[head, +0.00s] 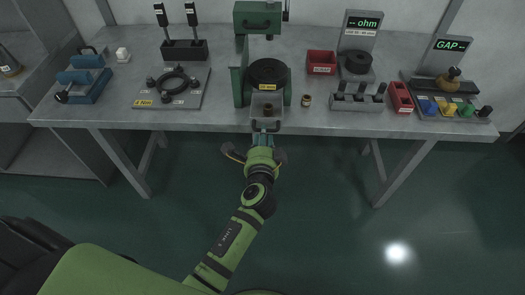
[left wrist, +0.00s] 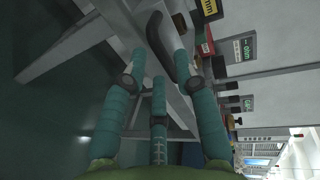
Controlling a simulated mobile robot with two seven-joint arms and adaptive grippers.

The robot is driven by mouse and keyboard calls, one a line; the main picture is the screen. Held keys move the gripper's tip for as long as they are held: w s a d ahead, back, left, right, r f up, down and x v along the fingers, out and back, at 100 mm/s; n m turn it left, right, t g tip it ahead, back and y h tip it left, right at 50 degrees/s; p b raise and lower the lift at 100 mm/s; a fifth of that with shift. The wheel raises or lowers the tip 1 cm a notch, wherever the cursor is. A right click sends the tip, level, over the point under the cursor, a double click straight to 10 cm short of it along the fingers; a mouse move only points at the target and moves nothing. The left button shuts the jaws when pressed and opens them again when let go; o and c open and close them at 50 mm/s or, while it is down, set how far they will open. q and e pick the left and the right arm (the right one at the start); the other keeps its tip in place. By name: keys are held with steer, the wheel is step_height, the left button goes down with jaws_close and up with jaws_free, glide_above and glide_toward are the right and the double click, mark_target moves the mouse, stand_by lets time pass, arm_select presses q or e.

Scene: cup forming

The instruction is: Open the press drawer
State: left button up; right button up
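The green press (head: 240,72) stands at the middle of the bench. Its grey drawer (head: 257,113) reaches forward to the bench's front edge, with a small brown ring-like piece (head: 268,108) on it. A dark handle (head: 266,126) is at the drawer's front. My left gripper (head: 264,138) is just in front of the handle, below the bench edge. In the left wrist view the dark curved handle (left wrist: 158,42) lies between the spread teal fingers of my left gripper (left wrist: 160,68). The fingers are apart; I cannot tell whether any touches the handle. My right gripper is not in view.
On the bench (head: 222,118), a ring fixture (head: 172,84) stands left of the press. A small cup (head: 306,101), a red bin (head: 321,62), a grey rack (head: 357,98) and a gauge station (head: 450,90) stand to the right. The floor in front is clear.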

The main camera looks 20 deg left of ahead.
arm_select(q)
steer(key=v, duration=0.9)
steer(key=s+d+f+n+g+h, duration=0.15)
steer(key=s+f, duration=0.25)
steer(key=f, duration=0.6)
steer(key=s+f+n+g+h, duration=0.1)
steer(key=s+f+g, duration=0.25)
steer(key=f, duration=0.65)
steer(key=s+f+n+g+h, duration=0.15)
steer(key=s+f, duration=0.35)
steer(key=f, duration=0.5)
steer(key=s+a+f+n+g, duration=0.3)
steer(key=s+f, duration=0.4)
steer(key=s, duration=0.5)
steer(key=s+a+f+n+g, duration=0.4)
steer(key=s+f, duration=0.4)
steer(key=s, duration=0.5)
steer(key=a+n, duration=0.1)
steer(key=a, duration=0.1)
steer(key=shift+a, duration=0.4)
